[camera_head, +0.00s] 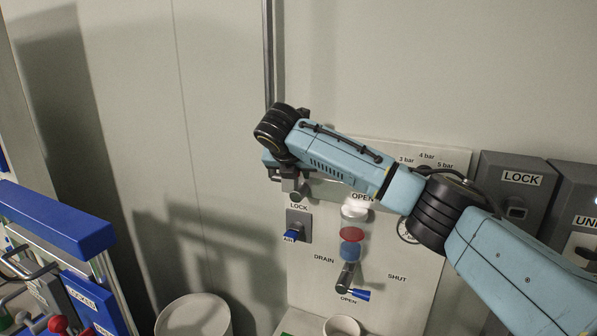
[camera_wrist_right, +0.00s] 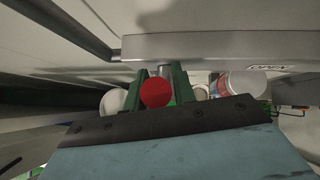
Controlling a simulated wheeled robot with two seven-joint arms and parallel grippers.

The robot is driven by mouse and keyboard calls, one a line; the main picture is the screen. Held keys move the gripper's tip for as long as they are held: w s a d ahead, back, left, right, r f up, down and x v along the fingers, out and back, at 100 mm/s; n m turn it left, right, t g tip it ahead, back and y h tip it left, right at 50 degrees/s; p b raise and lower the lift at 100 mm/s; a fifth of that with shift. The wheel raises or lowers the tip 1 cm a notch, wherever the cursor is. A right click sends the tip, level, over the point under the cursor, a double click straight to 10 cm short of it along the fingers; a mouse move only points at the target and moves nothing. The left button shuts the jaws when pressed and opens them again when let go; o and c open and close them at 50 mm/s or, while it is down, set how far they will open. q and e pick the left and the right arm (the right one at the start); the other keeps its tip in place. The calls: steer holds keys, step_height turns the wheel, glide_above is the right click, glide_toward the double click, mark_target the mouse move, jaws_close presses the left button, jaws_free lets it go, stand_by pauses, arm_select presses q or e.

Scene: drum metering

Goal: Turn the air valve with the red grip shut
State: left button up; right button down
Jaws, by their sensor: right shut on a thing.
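The red grip (camera_wrist_right: 157,94) of the air valve shows in the right wrist view as a round red end between the green fingers of my right gripper (camera_wrist_right: 161,84). The gripper is shut on it. A grey bar (camera_wrist_right: 210,47) runs across just beyond the fingertips. In the head view my right arm reaches in from the right, with its wrist in front of the panel's upper left. There the arm hides the red grip and the fingertips. An OPEN label (camera_head: 362,197) shows just below the arm. My left gripper is not in view.
The pale panel (camera_head: 420,290) carries a blue LOCK lever (camera_head: 292,235), a clear bowl with red and blue bands (camera_head: 352,234), and a drain valve with a blue grip (camera_head: 358,294). Grey LOCK box (camera_head: 515,180) stands right. A blue-framed stand (camera_head: 55,218) is at left.

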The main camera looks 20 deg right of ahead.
steer(key=c, duration=1.1)
jaws_free()
steer(key=shift+w+f, duration=0.1)
steer(key=shift+c, duration=0.2)
steer(key=b+v, duration=0.3)
steer(key=v, duration=1)
steer(key=shift+a+r, duration=0.2)
